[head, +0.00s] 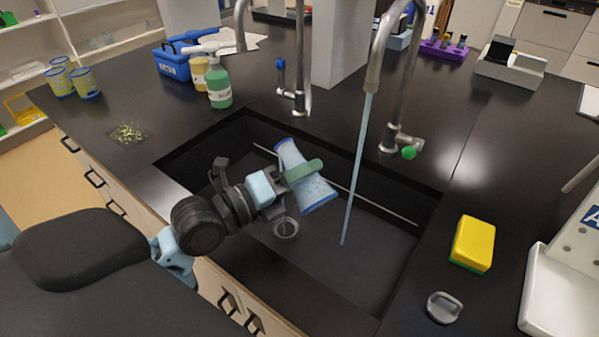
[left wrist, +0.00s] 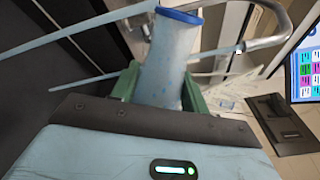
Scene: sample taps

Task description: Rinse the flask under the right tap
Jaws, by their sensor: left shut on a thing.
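My left gripper (head: 303,172), with green fingers, is shut on the flask (head: 318,194), a pale blue, see-through vessel. It holds the flask tilted above the sink (head: 385,262). The flask's blue rim (left wrist: 180,15) shows in the left wrist view, with the green fingers on both sides of its body (left wrist: 163,72). The right tap (head: 376,62) has a green knob (head: 409,153). A pale blue water stream (head: 356,165) runs from its spout down into the sink. In the head view the stream is right of the flask, apart from it. My right gripper is not in view.
The left tap (head: 299,60) has a blue knob and shows no stream. A yellow sponge (head: 473,243) and a grey stopper (head: 443,307) lie right of the sink. Soap bottles (head: 218,85) and a blue caddy (head: 173,62) stand behind it at left. A drain (head: 286,229) is in the sink floor.

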